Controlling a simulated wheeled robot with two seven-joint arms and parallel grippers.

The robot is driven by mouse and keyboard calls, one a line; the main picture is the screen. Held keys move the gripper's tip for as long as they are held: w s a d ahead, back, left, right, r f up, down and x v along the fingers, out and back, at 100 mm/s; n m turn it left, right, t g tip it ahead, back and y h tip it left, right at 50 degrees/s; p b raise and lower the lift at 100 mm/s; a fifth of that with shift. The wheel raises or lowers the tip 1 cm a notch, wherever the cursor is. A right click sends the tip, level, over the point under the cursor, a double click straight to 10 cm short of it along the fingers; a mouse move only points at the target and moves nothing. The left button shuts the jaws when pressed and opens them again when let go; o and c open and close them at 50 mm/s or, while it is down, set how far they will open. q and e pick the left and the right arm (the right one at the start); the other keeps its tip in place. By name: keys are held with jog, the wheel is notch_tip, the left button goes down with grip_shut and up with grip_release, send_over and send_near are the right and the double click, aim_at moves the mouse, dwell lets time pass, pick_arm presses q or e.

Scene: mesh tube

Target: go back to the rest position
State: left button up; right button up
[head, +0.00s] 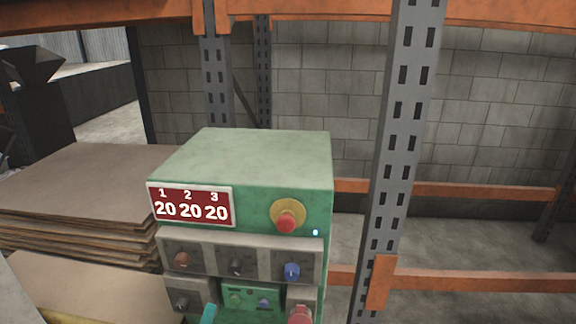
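Neither of my grippers shows in the head view, so how they stand cannot be seen. A green control box (250,155) stands at the centre. It has a red display panel (191,204) reading 1 2 3 over 20 20 20. A red push button (286,221) in a yellow ring sits to the right of the display. Below are a brown knob (183,259), a dark knob (236,266) and a blue knob (292,271). A red knob (300,315) and a teal part (209,314) are cut by the bottom edge.
A grey perforated rack post (402,130) stands right of the box, with orange beams (470,283) beside it. Stacked brown sheets (85,175) lie to the left. A black funnel-shaped object (35,65) is at the far left. A grey block wall (490,110) closes the back.

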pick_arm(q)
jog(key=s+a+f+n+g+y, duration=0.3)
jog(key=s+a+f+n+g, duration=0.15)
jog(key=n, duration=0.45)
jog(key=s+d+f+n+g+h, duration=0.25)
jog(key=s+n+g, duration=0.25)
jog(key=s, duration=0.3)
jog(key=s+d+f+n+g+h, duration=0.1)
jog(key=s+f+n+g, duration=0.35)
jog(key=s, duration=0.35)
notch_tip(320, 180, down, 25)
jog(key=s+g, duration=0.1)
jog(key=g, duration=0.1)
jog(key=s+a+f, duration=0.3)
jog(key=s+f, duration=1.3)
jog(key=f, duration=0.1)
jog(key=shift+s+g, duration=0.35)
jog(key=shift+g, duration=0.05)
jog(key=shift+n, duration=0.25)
